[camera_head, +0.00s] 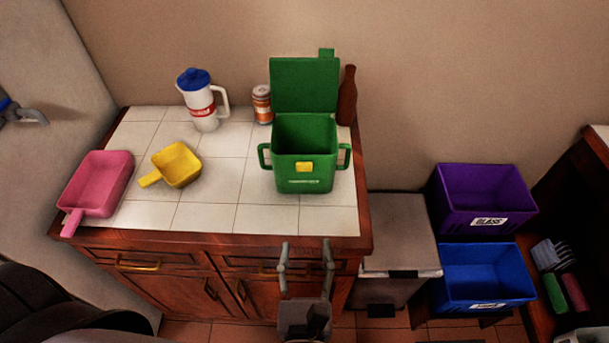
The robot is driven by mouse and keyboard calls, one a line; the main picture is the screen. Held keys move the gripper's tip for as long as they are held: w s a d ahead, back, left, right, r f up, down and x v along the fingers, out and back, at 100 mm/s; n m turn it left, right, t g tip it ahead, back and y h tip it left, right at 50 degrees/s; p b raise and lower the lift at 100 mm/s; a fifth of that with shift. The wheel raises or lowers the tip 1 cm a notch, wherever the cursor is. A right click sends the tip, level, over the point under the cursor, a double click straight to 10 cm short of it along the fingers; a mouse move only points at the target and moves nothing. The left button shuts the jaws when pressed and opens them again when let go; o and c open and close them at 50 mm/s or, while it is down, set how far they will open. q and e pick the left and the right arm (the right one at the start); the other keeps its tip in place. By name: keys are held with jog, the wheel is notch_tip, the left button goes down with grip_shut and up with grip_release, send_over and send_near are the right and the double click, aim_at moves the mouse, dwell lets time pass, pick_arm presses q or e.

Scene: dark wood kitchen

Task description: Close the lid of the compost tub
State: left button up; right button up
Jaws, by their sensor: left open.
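The green compost tub (304,172) stands on the white tiled counter top, with a handle on each side and a yellow latch on its front. Its lid (304,84) is open and stands up at the back rim, with a small tab on top. The visible inside of the tub is green; its floor is hard to make out. My left gripper (306,252) is open and empty, in front of the tub and at the counter's front edge in the picture, its fingers pointing toward the counter. My right gripper is not in view.
A brown bottle (347,96) stands close to the lid's right side, and a can (262,104) to its left. A pitcher (203,104), yellow scoop (176,165) and pink scoop (97,187) are further left. Purple (452,217) and blue (452,291) bins stand at right.

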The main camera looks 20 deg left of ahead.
pick_arm(q)
jog(key=r, duration=0.2)
jog(key=p, duration=0.5)
send_near(304, 168)
jog(key=x, duration=0.8)
jog(key=shift+f, duration=0.1)
jog(key=shift+s, duration=0.1)
jog(key=shift+c, duration=0.6)
grip_shut()
